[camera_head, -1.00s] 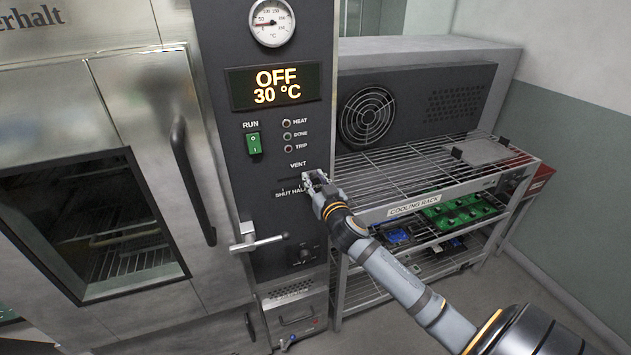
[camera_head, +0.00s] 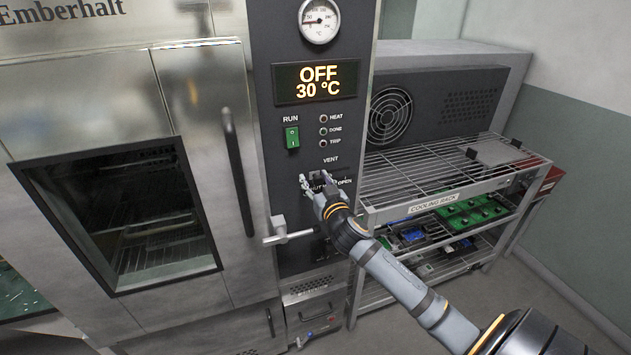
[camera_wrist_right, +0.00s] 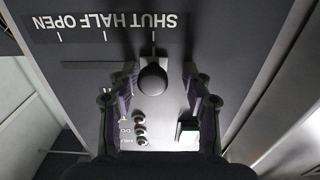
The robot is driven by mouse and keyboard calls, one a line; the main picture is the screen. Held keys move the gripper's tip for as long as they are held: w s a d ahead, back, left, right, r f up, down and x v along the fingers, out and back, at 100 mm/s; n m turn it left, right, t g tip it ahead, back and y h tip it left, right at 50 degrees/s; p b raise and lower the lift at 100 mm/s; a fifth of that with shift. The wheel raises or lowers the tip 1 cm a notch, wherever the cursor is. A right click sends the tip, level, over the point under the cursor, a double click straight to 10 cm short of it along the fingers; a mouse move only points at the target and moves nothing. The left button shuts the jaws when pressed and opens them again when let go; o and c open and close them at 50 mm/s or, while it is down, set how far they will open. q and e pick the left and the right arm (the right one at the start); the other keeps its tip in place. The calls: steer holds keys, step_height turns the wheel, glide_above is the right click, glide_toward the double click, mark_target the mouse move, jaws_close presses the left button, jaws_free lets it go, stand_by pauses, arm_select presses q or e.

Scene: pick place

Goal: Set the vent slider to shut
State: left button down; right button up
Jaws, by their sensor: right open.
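The vent slider is a dark round knob (camera_wrist_right: 153,80) in a thin slot (camera_wrist_right: 90,65) on the oven's dark control panel. In the right wrist view, which shows the panel upside down, the knob lines up with the SHUT mark, at the right end of the slot. My right gripper (camera_head: 316,183) is open at the panel below the VENT label (camera_head: 330,160). Its fingers stand on both sides of the knob, the left one in the wrist view closer; I cannot tell whether it touches. My left gripper is not in view.
A door latch handle (camera_head: 285,235) sticks out just below left of my right gripper. The green RUN switch (camera_head: 292,138) and indicator lamps (camera_head: 323,131) are above. The oven display (camera_head: 318,82) reads OFF, 30 °C. A cooling rack (camera_head: 440,205) with boards stands to the right.

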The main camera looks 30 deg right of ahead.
steer(key=shift+s+f, duration=0.1)
steer(key=shift+s, duration=0.3)
steer(key=v, duration=1.1)
steer(key=shift+a, duration=0.25)
steer(key=shift+s, duration=0.15)
steer(key=shift+d, duration=0.1)
